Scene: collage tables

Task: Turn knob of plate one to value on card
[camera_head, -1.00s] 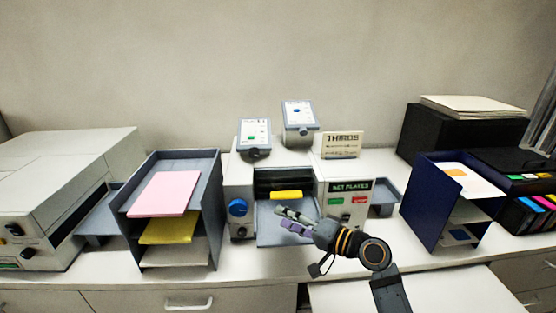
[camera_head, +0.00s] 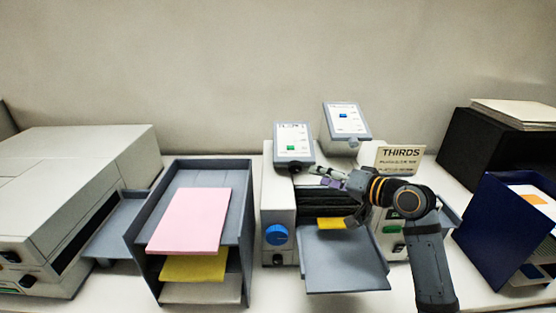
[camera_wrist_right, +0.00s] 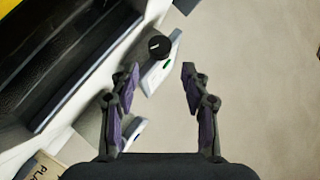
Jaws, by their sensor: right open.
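Two small tilted plates stand on top of the machine in the head view: a left plate (camera_head: 293,140) with a green mark and a right plate (camera_head: 347,121) with a blue mark. Their small print is unreadable. In the right wrist view, a black knob (camera_wrist_right: 158,47) stands on a pale plate (camera_wrist_right: 158,72) with a green mark. My right gripper (camera_head: 325,176) is open just right of and below the left plate. In the wrist view its open fingers (camera_wrist_right: 159,80) point toward the knob, with nothing between them. A card (camera_head: 400,158) reads THIRDS; its smaller lines are blurred. My left gripper is out of view.
The machine front has a blue knob (camera_head: 276,235) and a grey tray (camera_head: 345,267) with a yellow piece (camera_head: 331,223) behind it. A grey paper rack (camera_head: 240,200) stands left, a dark blue rack (camera_head: 500,235) right. My right arm covers the machine's right front.

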